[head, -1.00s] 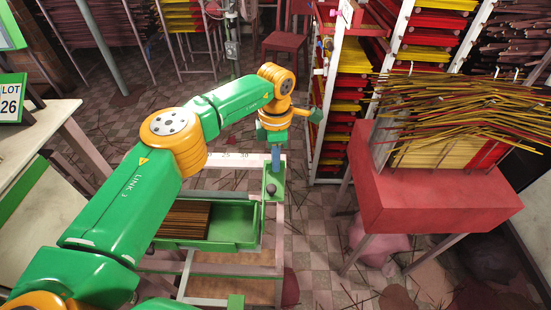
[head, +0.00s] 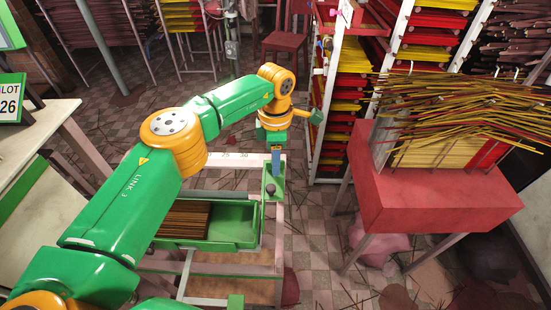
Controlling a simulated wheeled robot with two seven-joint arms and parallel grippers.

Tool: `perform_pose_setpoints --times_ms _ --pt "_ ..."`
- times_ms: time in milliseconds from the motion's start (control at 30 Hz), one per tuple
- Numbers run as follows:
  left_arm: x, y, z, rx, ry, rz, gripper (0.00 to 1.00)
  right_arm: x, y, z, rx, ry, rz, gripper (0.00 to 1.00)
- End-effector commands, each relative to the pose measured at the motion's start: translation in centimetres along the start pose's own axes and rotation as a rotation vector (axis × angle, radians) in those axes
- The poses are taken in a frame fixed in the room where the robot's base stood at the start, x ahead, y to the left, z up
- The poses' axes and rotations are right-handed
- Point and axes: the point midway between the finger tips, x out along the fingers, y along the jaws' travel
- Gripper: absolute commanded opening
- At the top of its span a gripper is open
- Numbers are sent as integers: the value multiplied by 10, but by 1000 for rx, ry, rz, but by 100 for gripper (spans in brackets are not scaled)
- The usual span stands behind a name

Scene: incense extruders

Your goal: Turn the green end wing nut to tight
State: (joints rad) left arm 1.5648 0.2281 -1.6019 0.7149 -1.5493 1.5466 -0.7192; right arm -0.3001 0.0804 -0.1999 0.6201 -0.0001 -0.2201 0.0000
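My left arm reaches across the frame, and its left gripper (head: 277,172) points down at the green end piece (head: 281,186) at the right corner of the frame stand. The blue part of the gripper hides what is under its tip, and I cannot make out the wing nut. I cannot tell whether the fingers are open or shut. A dark round knob (head: 271,188) sits on the green end piece, just in front of the gripper. My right gripper is not in view.
A green tray (head: 235,222) with brown incense sticks (head: 184,219) lies left of the end piece. A pale rail (head: 215,157) with numbers runs behind it. A red table (head: 430,190) with stick bundles stands at right. Checkered floor lies between.

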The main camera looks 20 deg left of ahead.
Motion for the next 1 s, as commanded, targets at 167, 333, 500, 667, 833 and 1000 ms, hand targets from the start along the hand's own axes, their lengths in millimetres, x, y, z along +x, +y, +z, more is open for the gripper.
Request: perform_pose_setpoints --times_ms 167,333,500,667,833,1000 --pt "-12 1 0 -1 -2 5 39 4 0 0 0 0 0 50" --pt "-49 0 1 -1 -2 3 39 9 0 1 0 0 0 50" --pt "-70 0 0 0 0 1 39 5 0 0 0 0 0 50" --pt "-71 0 0 0 0 0 39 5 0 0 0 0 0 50" --pt "-71 0 0 0 0 0 39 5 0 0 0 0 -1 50" --pt "-71 0 0 0 0 0 39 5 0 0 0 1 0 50"
